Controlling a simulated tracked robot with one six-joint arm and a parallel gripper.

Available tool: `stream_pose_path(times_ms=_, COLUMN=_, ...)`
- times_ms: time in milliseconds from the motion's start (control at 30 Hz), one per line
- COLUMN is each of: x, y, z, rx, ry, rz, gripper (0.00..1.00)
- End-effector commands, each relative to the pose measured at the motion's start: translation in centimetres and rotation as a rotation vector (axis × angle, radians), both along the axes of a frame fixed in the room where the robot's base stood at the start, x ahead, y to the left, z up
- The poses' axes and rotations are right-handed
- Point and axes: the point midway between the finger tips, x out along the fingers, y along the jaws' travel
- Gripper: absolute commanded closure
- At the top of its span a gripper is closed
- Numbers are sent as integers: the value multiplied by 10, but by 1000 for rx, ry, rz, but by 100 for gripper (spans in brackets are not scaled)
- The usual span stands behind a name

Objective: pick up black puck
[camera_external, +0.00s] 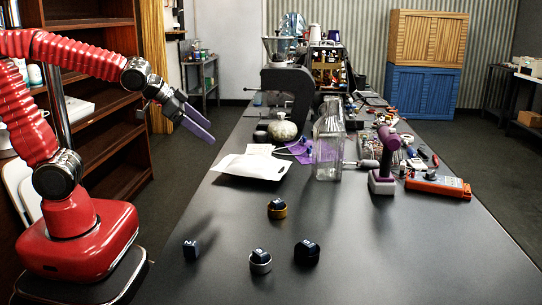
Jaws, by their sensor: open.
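A black puck (306,258) sits on the dark table at the front, with a small dark cube (306,246) with a white mark on top of it. My gripper (196,122) is open and empty. It hangs in the air off the table's left edge, well above, behind and to the left of the black puck. Its fingers point down and to the right.
A silver puck (260,265) and a yellow puck (277,211) also carry dark cubes. A loose dark cube (191,249) lies left. The front right table is clear.

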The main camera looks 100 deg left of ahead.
Motion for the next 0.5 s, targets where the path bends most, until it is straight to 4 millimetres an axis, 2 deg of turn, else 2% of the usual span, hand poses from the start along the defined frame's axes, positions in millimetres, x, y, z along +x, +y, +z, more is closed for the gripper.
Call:
stream_pose_path(times_ms=33, x=8, y=19, z=-1, rx=15, ry=-14, rz=24, gripper=26)
stream_pose_path(times_ms=200, x=32, y=78, z=-1, rx=66, ry=-81, rz=79, gripper=26)
stream_pose_path(times_ms=500, x=57, y=179, z=-12, rx=123, ry=-187, rz=126, gripper=26)
